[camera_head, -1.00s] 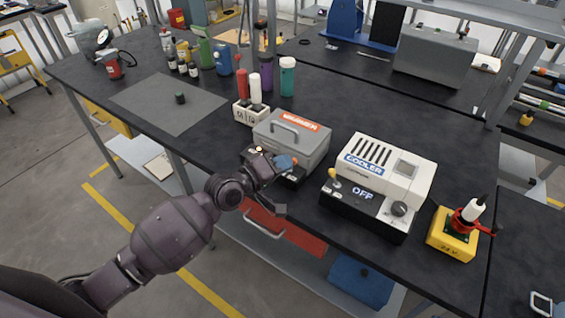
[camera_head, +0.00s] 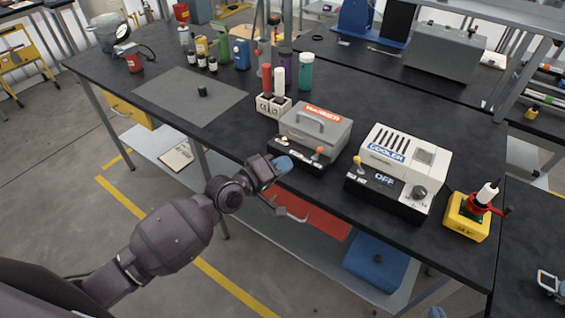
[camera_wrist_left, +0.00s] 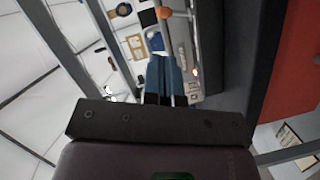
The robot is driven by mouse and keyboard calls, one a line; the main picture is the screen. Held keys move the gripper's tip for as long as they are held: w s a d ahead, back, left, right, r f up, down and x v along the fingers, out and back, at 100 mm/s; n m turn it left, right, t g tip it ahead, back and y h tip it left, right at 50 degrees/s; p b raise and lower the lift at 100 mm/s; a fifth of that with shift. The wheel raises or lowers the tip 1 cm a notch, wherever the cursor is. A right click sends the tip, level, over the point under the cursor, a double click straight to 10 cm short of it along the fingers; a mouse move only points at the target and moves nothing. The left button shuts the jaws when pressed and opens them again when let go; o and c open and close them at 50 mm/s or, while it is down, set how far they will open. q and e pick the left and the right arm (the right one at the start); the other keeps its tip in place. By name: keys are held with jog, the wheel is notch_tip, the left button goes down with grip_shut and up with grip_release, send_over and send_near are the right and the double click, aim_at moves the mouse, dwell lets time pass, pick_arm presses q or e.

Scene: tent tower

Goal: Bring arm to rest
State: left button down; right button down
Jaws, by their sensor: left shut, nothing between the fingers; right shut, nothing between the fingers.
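My left arm comes in from the lower left. Its left gripper (camera_head: 284,164) is at the front edge of the dark workbench (camera_head: 235,140), just in front of the grey lidded device with an orange label (camera_head: 313,132). In the left wrist view its blue fingers (camera_wrist_left: 164,76) are together with nothing between them. A small blue tip of my right gripper (camera_head: 437,312) shows at the bottom edge of the head view, shut; the rest of that arm is out of frame.
The white cooler (camera_head: 399,158) reading OFF and a yellow block (camera_head: 467,216) stand to the right. Red and white cylinders in a white holder (camera_head: 272,103) stand behind the grey device. A red drawer (camera_head: 310,213) and a blue box (camera_head: 377,260) are below the bench top.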

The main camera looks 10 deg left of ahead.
jog(key=shift+s+a, duration=0.1)
dwell(0.3)
jog(key=shift+s+f, duration=0.15)
